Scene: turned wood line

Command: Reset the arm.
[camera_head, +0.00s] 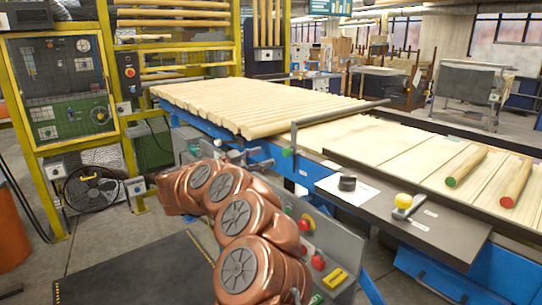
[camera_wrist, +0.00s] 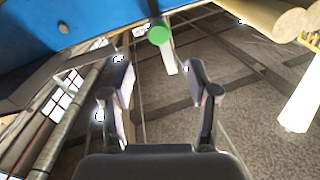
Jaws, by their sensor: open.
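My gripper (camera_wrist: 160,80) shows in the wrist view with its two dark fingers spread apart and nothing between them. A bar with a green end (camera_wrist: 160,36) appears beyond the fingertips, apart from them. My copper-coloured arm (camera_head: 246,222) is bent in the lower middle of the head view, beside the near edge of the work line. I cannot clearly make out my gripper in the head view, where the arm's far end is partly hidden.
Pale wood rods (camera_head: 250,104) lie in a row on the blue-framed line. A grey rail with a green end (camera_head: 287,152) stands close beyond my arm. A control panel (camera_head: 325,250) is right beside my arm. A fan (camera_head: 92,193) stands left.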

